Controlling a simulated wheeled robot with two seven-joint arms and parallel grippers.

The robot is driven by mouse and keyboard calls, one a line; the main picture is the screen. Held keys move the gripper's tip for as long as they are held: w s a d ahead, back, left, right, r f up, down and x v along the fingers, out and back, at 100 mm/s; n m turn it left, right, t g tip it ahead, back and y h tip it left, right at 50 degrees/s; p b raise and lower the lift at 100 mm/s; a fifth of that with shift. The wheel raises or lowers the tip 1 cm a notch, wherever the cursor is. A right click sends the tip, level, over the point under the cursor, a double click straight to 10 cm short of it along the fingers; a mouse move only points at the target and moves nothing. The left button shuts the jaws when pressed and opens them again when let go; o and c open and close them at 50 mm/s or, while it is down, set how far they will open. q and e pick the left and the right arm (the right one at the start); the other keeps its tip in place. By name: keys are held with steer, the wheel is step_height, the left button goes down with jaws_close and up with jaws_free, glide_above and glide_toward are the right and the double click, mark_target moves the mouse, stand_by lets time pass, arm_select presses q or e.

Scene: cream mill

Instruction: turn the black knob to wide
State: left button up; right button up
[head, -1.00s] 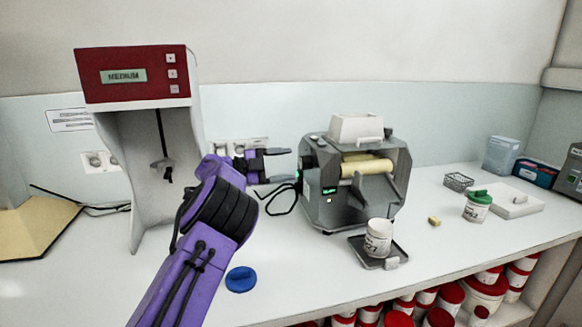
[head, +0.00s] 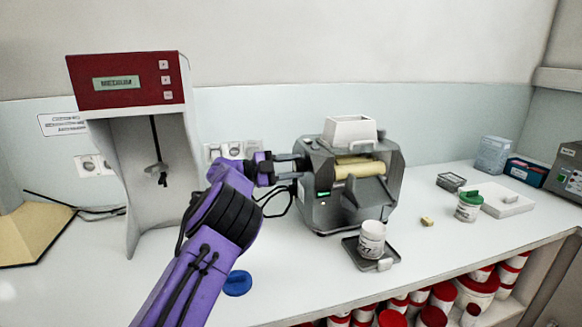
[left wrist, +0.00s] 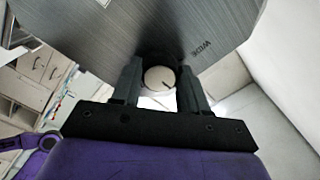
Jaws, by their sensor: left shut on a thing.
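The grey mill (head: 333,205) stands on the white bench, with pale rollers in front and a small green display on its left side. The knob (left wrist: 159,78) shows in the left wrist view as a round pale face with a dark mark near its lower right edge and a dark surround. The word WIDE (left wrist: 201,48) is printed on the metal panel to its right. My left gripper (head: 302,167) is at the mill's left side, shut on the knob, with one finger on each side of it. My right gripper is not in view.
A white jar (head: 371,239) stands on a small tray (head: 357,252) before the mill. A red-topped machine (head: 124,83) stands to the left. A blue lid (head: 238,283) lies near my left arm. Black cables lie beside the mill.

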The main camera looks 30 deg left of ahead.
arm_select(q)
steer(key=n+p, duration=0.2)
steer(key=n, duration=0.1)
steer(key=shift+r+p, duration=0.25)
steer(key=shift+p, duration=0.15)
steer(key=n+p, duration=0.3)
steer(key=shift+n, duration=0.4)
steer(key=n+p, duration=0.2)
steer(key=n, duration=0.1)
steer(key=shift+p, duration=0.35)
steer(key=shift+f+n+p, duration=0.15)
steer(key=shift+n+p, duration=0.45)
steer(key=shift+n, duration=0.2)
steer(key=o, duration=1.1)
steer(key=shift+f, duration=0.1)
steer(key=shift+c, duration=0.2)
steer(key=shift+s+a, duration=0.1)
steer(key=shift+s, duration=0.05)
